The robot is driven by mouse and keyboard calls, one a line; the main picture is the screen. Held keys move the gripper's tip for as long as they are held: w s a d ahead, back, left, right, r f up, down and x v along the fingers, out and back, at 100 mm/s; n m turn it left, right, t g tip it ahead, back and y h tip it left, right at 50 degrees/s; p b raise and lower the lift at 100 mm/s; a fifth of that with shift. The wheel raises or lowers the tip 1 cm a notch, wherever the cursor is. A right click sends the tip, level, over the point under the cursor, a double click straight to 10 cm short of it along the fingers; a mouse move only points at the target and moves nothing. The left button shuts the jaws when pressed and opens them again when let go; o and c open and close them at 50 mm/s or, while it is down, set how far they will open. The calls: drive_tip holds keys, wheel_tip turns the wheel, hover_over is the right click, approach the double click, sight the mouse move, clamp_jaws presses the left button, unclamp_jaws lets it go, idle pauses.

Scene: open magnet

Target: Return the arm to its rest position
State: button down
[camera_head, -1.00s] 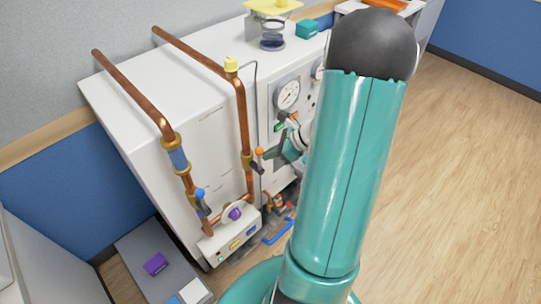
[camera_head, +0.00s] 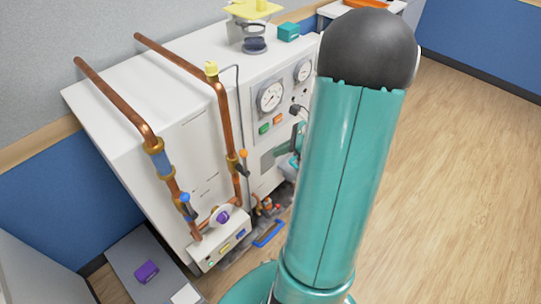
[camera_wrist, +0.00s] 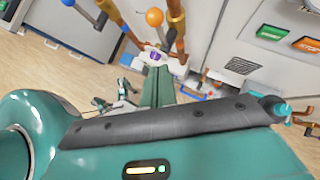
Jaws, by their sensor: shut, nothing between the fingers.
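My gripper (camera_wrist: 158,72) shows in the wrist view with its two teal fingers together and nothing between them. In the head view a small teal and dark part of my arm's end shows in front of the white cabinet (camera_head: 150,120), left of my large teal arm link, which hides the rest. The gripper is apart from the cabinet front as far as I can tell. My arm is bent, with its dark joint high in the head view.
Copper pipes (camera_head: 118,102) with an orange-tipped lever (camera_head: 243,155) and a blue-tipped lever (camera_head: 185,200) run along the cabinet. Gauges (camera_head: 270,97), a green button (camera_wrist: 270,33) and a purple knob (camera_head: 222,217) are on its front. A purple block (camera_head: 147,271) lies lower left. The wooden floor (camera_head: 460,190) at right is clear.

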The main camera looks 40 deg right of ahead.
drive_tip(key=v, duration=0.4)
drive_tip(key=shift+r, duration=0.25)
